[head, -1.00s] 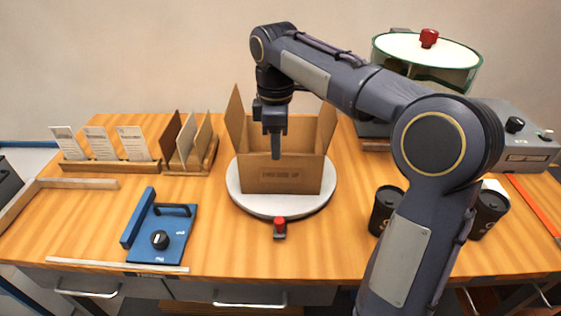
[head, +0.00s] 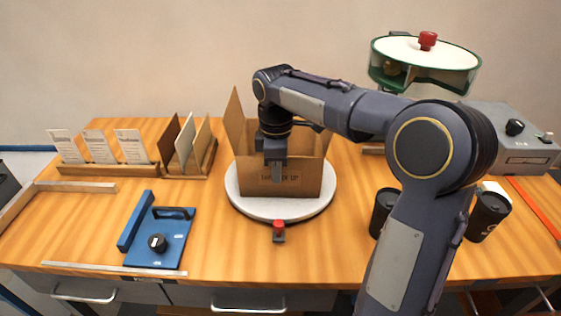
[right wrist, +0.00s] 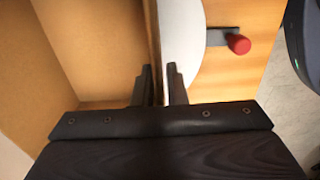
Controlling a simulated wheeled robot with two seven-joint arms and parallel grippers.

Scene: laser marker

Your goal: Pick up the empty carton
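The brown cardboard carton (head: 307,180) stands upright with open flaps on a round white turntable (head: 245,203). My right gripper (head: 277,178) is low over the carton's front wall, pointing down. In the right wrist view, its two fingers (right wrist: 158,72) stand apart with the carton's front wall (right wrist: 153,35) between them. One finger is inside the carton and one outside, with a narrow gap on the outer side. The visible part of the carton's inside (right wrist: 95,45) is bare. My left gripper is out of view.
A red-knobbed clamp (head: 278,229) sits at the turntable's front edge. A blue fixture (head: 175,244) lies front left, and card racks (head: 105,169) stand back left. Dark cups (head: 488,216) and a grey machine (head: 515,145) are at right.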

